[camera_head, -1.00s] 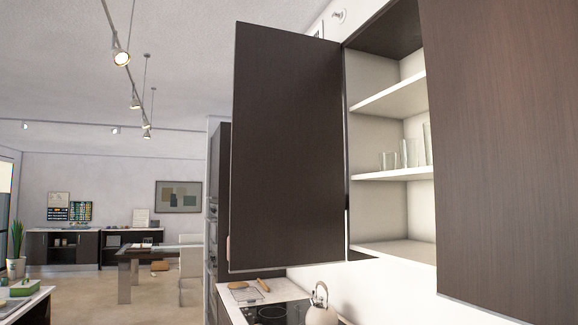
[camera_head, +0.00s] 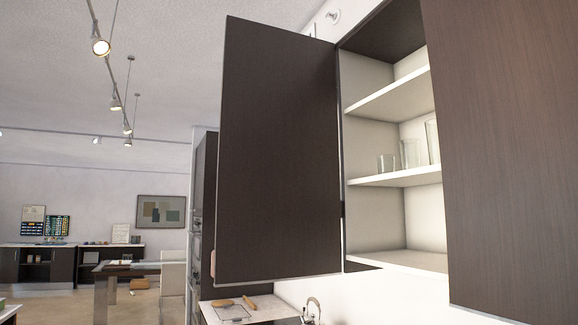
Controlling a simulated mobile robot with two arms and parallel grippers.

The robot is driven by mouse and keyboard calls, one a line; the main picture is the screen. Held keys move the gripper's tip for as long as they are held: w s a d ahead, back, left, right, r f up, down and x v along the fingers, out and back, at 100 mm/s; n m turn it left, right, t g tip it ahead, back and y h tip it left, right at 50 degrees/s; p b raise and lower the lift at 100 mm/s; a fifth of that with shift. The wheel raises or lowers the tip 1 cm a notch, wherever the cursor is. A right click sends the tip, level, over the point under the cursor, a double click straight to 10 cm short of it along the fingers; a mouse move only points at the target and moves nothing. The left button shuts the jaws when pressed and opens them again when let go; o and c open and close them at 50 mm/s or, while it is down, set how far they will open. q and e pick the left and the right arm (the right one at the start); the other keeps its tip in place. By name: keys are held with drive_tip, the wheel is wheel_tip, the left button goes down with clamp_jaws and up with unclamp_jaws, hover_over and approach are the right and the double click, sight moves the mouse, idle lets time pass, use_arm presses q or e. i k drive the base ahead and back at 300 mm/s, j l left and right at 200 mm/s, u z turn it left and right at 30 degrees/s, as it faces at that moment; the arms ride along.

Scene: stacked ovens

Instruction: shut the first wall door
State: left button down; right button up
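A dark brown wall cabinet door (camera_head: 278,155) stands wide open at the middle of the head view, hinged on the left side of an open wall cabinet (camera_head: 372,222). A small light-coloured piece, perhaps a handle, shows at its lower left edge. Another dark door panel (camera_head: 505,150) fills the right side of the view; I cannot tell which of the two the task calls first. White shelves (camera_head: 395,177) inside hold a few clear glasses (camera_head: 408,155). Neither of my grippers is in view.
A counter (camera_head: 250,308) with a board and wooden utensils lies below the open door, with part of a kettle (camera_head: 312,308) beside it. A tall dark unit with ovens (camera_head: 198,240) stands behind the door. A table (camera_head: 125,270) and open floor are at the far left.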

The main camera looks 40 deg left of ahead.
sight(277, 219)
drive_tip(key=i+j+z, duration=0.2)
drive_tip(key=j, duration=0.5)
drive_tip(key=i+j+z, duration=0.15)
drive_tip(key=j, duration=0.55)
drive_tip(key=i+j+z, duration=0.2)
drive_tip(key=j, duration=0.55)
drive_tip(key=j+z, duration=0.2)
drive_tip(key=j, duration=0.55)
